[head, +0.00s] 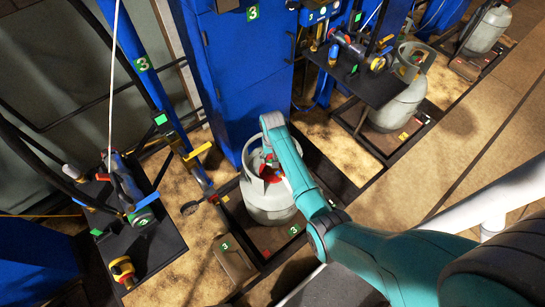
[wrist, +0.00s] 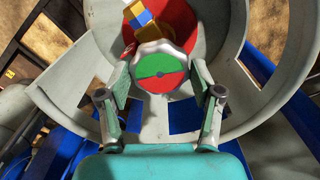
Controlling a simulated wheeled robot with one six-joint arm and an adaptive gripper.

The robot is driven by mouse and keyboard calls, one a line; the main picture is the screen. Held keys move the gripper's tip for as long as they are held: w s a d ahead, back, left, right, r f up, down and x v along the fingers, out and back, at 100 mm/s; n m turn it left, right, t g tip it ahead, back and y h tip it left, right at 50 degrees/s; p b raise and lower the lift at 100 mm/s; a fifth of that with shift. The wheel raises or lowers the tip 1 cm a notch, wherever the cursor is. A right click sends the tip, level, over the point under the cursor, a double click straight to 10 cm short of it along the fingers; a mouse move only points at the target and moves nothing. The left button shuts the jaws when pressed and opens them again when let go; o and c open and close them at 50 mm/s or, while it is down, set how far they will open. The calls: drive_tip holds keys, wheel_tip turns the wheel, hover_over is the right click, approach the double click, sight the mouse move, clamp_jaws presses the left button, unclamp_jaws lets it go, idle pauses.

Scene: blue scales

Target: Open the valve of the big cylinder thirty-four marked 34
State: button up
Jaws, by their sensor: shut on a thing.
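The grey big cylinder (head: 268,212) stands upright on a dark low platform below the blue cabinet. I cannot read a number 34 on it in these views. In the wrist view, its grey collar (wrist: 250,85) curves around the valve. The valve knob (wrist: 160,72) is a pale scalloped wheel with a disc, green on its upper half and red on its lower half. My gripper (wrist: 160,78) has one finger on each side of the knob and is shut on it.
A second grey cylinder (head: 398,105) stands at the upper right, beside a black scale platform (head: 365,80). Another platform (head: 145,245) with valves and hoses is at the left. Blue posts and the blue cabinet (head: 245,75) rise close behind the cylinder. Open floor (head: 470,130) lies to the right.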

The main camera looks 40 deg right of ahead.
sight(272, 158)
drive_tip(key=shift+n, duration=1.2)
drive_tip(key=o, duration=1.1)
drive_tip(key=shift+o, duration=0.2)
wheel_tip(272, 158, up, 12)
